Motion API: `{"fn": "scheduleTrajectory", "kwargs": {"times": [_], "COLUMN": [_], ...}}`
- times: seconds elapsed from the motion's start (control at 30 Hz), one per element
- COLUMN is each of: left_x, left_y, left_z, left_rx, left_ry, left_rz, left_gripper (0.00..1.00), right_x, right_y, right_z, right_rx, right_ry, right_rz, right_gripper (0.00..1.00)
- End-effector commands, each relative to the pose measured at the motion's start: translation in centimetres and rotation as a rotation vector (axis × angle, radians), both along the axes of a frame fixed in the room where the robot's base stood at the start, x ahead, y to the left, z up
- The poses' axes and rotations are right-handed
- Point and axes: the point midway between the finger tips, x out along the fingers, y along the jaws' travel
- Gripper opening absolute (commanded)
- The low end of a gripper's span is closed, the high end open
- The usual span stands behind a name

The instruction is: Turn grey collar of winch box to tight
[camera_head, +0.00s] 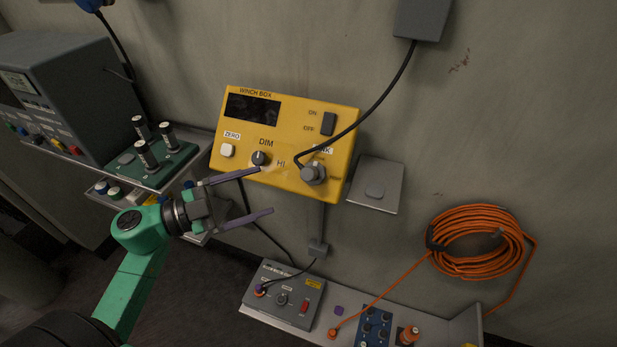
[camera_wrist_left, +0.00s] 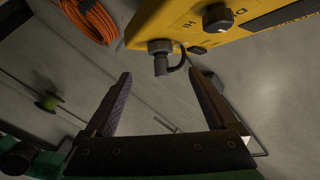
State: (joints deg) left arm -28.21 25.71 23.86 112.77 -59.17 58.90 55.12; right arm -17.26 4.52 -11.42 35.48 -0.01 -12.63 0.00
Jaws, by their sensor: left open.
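The yellow winch box (camera_head: 289,187) is on the wall in the middle of the head view. Its grey collar (camera_head: 313,173) sits at the box's lower right, with a black cable coming out of it; the label beside it is partly covered. In the left wrist view the collar (camera_wrist_left: 161,54) hangs at the edge of the yellow box (camera_wrist_left: 165,20), ahead of the fingers and between their lines. My left gripper (camera_head: 265,191) is open and empty, below and left of the collar, apart from it. It also shows in the left wrist view (camera_wrist_left: 160,85). My right gripper is not in view.
A DIM knob (camera_head: 260,158) and a white ZERO button (camera_head: 227,151) are on the box near my fingers. A grey plate (camera_head: 377,185) is right of it. A shelf with a grey device (camera_head: 285,292) lies below. An orange cable coil (camera_head: 478,243) hangs at right.

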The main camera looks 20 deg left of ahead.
Motion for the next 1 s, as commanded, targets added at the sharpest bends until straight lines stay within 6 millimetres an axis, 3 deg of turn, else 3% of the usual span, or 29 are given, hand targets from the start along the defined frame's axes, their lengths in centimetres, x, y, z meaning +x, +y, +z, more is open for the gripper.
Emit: {"fn": "scheduleTrajectory", "kwargs": {"times": [0.2, 0.4, 0.73, 0.77, 0.97, 1.0], "left_x": [4.0, 6.6, 7.1, 7.1, 7.1, 7.1], "left_y": [-4.5, -7.5, -8.2, -8.2, -8.1, -8.1], "left_z": [0.7, 0.4, 0.0, 0.0, 0.0, 0.0], "left_rx": [-0.006, -0.006, -0.002, -0.002, -0.002, -0.002], "left_ry": [-0.004, -0.001, 0.000, 0.000, 0.000, 0.000], "left_rz": [0.002, 0.003, 0.002, 0.002, 0.002, 0.002], "left_gripper": [0.91, 0.91, 0.91, 0.84, 0.07, 0.06], "right_x": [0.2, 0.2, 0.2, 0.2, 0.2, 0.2], "right_y": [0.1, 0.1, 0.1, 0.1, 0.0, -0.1], "right_z": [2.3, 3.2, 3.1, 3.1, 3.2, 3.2], "right_rx": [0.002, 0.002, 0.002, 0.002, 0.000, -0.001], "right_ry": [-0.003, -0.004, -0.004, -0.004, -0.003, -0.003], "right_rz": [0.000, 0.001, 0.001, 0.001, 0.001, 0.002], "right_gripper": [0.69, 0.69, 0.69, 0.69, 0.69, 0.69]}}
